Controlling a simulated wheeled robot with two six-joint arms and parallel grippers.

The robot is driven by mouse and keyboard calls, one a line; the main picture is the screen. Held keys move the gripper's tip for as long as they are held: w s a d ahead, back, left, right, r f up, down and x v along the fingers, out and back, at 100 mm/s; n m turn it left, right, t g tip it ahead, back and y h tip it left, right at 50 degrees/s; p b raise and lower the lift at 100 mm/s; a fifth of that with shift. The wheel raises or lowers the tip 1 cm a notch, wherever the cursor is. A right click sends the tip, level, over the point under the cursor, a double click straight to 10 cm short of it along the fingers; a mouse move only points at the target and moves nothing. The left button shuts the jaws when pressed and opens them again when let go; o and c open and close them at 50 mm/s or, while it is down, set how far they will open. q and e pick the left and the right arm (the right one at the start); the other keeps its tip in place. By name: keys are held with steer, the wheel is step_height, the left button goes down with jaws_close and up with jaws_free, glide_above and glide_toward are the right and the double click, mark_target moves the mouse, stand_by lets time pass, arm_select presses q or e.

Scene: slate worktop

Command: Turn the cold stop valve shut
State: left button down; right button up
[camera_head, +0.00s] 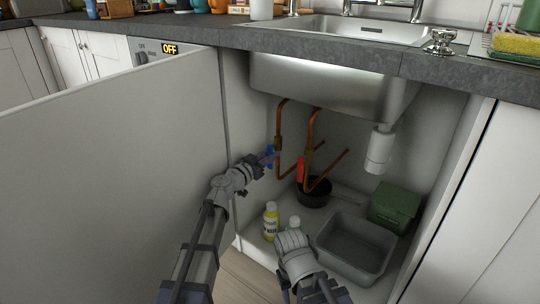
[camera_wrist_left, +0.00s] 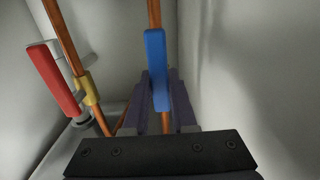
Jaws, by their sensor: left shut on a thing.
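The cold stop valve's blue lever (camera_wrist_left: 156,70) runs along its copper pipe in the left wrist view. In the head view the blue lever (camera_head: 270,151) shows small at the left pipe, partly covered by my gripper. My left gripper (camera_head: 266,158) is shut on this lever. Its dark fingers (camera_wrist_left: 158,100) stand on either side of the lever in the left wrist view. My right arm shows at the bottom of the head view, but its gripper fingers do not show.
A red lever (camera_head: 301,169) sits on the neighbouring copper pipe. Below are a black pot (camera_head: 314,194), a yellow bottle (camera_head: 271,222), a grey basin (camera_head: 345,272) and a green box (camera_head: 394,206). The open cabinet door (camera_head: 110,175) stands left of my left arm; the sink (camera_head: 330,90) hangs above.

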arm_select(q)
steer(key=shift+s+d+n, duration=0.1)
steer(key=shift+n, duration=0.6)
steer(key=c, duration=0.7)
jaws_free()
steer(key=shift+v, duration=3.9)
steer(key=shift+c, duration=0.3)
